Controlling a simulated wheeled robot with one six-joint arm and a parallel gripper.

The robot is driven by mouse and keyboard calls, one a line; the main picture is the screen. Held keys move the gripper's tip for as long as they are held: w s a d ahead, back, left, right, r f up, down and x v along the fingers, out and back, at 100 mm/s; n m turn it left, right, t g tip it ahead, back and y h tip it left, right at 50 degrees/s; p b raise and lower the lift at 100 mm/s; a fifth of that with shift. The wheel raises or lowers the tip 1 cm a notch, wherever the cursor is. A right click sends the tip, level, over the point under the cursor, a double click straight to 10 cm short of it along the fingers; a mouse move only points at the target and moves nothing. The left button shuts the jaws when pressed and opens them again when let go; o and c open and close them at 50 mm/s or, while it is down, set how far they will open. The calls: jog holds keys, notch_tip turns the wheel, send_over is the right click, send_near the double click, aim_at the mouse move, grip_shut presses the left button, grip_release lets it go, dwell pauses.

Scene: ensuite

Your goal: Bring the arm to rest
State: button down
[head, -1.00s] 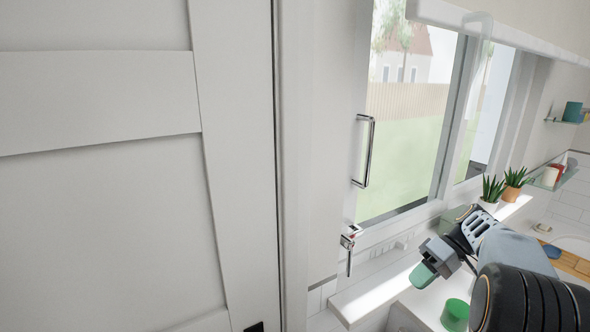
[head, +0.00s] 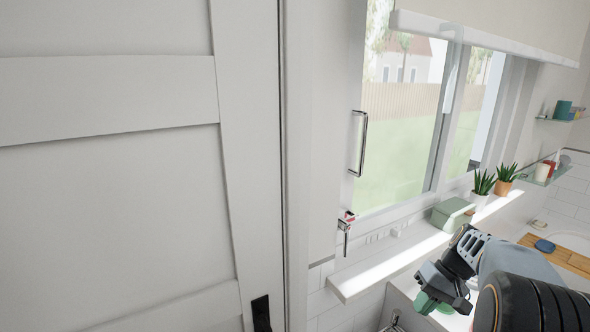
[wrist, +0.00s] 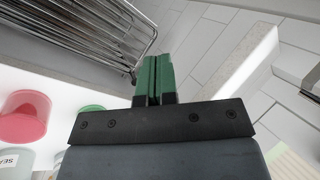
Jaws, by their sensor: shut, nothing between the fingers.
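My gripper (head: 428,303) shows at the lower right of the head view, with green fingertips pointing down and to the left, below the window sill. In the wrist view my gripper (wrist: 153,75) has its two green fingers side by side and shut, with nothing held between them. The fingertips lie close to the end of a chrome wire rack in the picture; I cannot tell whether they touch it. My arm reaches in from the lower right corner of the head view.
A white panelled door (head: 110,180) fills the left. A window sill (head: 385,262) holds a green box (head: 453,213) and potted plants (head: 482,190).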

jog(key=s+a+r+n+t+h, duration=0.1)
jog(key=s+a+t+h, duration=0.4)
jog(key=s+a, duration=0.7)
jog(key=shift+a+r+n+h, duration=0.3)
jog(key=shift+a+r+h, duration=0.1)
jog(key=shift+a+r, duration=0.3)
